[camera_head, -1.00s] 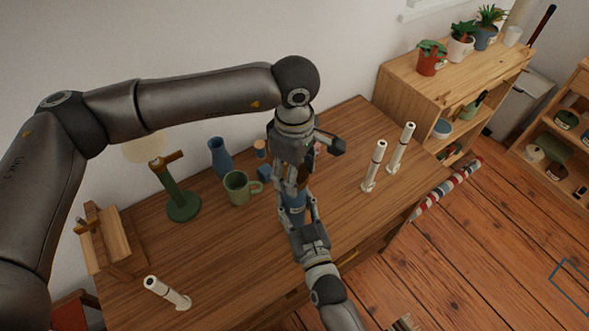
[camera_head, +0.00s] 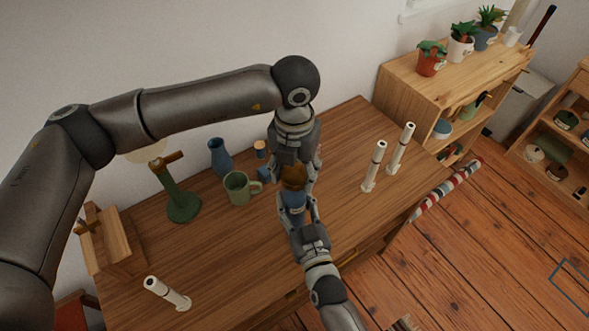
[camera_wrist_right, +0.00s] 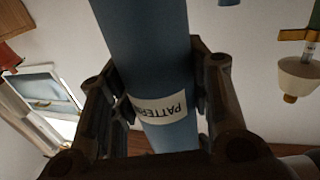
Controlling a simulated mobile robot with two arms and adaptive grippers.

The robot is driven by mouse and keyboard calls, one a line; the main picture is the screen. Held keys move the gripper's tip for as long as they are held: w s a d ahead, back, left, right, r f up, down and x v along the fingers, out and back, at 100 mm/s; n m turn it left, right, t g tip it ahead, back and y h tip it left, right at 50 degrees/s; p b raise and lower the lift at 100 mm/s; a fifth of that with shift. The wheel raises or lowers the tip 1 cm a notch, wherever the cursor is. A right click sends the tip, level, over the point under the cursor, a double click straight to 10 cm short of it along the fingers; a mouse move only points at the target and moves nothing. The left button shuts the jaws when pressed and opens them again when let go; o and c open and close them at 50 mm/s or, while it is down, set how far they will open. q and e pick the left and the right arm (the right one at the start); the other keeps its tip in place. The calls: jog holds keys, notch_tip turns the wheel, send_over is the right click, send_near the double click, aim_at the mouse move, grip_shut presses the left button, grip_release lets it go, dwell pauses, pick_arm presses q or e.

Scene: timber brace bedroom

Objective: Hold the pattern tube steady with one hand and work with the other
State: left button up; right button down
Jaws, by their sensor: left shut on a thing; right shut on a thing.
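The blue pattern tube (camera_head: 294,199) stands over the front part of the desk. In the right wrist view the tube (camera_wrist_right: 150,40) fills the middle, with a white label (camera_wrist_right: 158,107) reading "PATTER…", upside down. My right gripper (camera_head: 298,210) comes from the front and is shut around the tube; its fingers (camera_wrist_right: 160,95) lie on either side near the label. My left gripper (camera_head: 293,178) is above, pointing down, shut on the brown cap (camera_head: 293,172) at the tube's upper end. The cap is partly hidden by the fingers.
The wooden desk (camera_head: 225,245) holds a green mug (camera_head: 237,188), a blue vase (camera_head: 220,157), a green lamp (camera_head: 182,205) and a wooden stand (camera_head: 115,240). A shelf (camera_head: 400,95) with plants is beyond.

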aim_at(295, 174)
pick_arm(q)
jog(key=n, duration=0.5)
jog(key=shift+n, duration=0.3)
jog(key=n, duration=0.5)
jog(key=shift+r, duration=0.25)
jog(key=shift+r, duration=0.9)
jog(key=shift+r, duration=2)
pick_arm(e)
jog(key=c, duration=0.7)
grip_release()
